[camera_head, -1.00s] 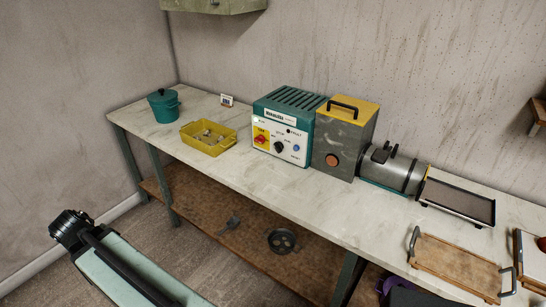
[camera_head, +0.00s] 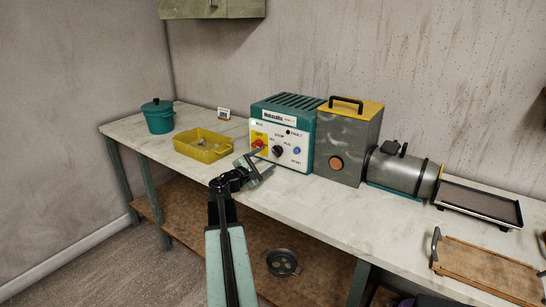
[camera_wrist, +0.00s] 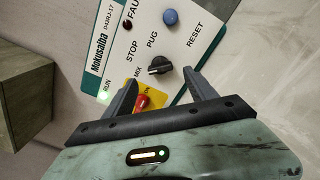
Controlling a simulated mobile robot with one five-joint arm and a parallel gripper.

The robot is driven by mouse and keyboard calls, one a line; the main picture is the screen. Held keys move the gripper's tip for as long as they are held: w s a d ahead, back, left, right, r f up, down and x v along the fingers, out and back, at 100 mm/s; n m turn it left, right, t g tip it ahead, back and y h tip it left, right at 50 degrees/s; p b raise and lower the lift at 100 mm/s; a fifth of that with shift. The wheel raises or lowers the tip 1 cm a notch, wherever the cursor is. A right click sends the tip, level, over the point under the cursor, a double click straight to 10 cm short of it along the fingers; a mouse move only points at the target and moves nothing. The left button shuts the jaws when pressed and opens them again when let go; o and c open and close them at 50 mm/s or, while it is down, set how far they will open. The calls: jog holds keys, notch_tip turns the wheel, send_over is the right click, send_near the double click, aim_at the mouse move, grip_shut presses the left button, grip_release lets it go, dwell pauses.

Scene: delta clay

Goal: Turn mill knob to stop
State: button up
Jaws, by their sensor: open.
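The mill's control box (camera_head: 283,130) is teal with a white front panel and stands on the bench. Its black knob (camera_head: 277,150) sits among the labels STOP, MIX and PUG; the wrist view shows this knob (camera_wrist: 160,65) closer. I cannot tell for sure which label it points to. My gripper (camera_head: 257,163) is open and empty in front of the panel's lower left. In the wrist view, the fingertips (camera_wrist: 160,78) lie either side of the knob in the picture, apparently short of it.
A yellow tray (camera_head: 190,152) and teal pot (camera_head: 158,118) stand left; a grey machine body (camera_head: 345,150) stands right.

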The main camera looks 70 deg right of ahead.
aim_at(275, 153)
jog(key=x, duration=0.6)
jog(key=shift+d, duration=0.1)
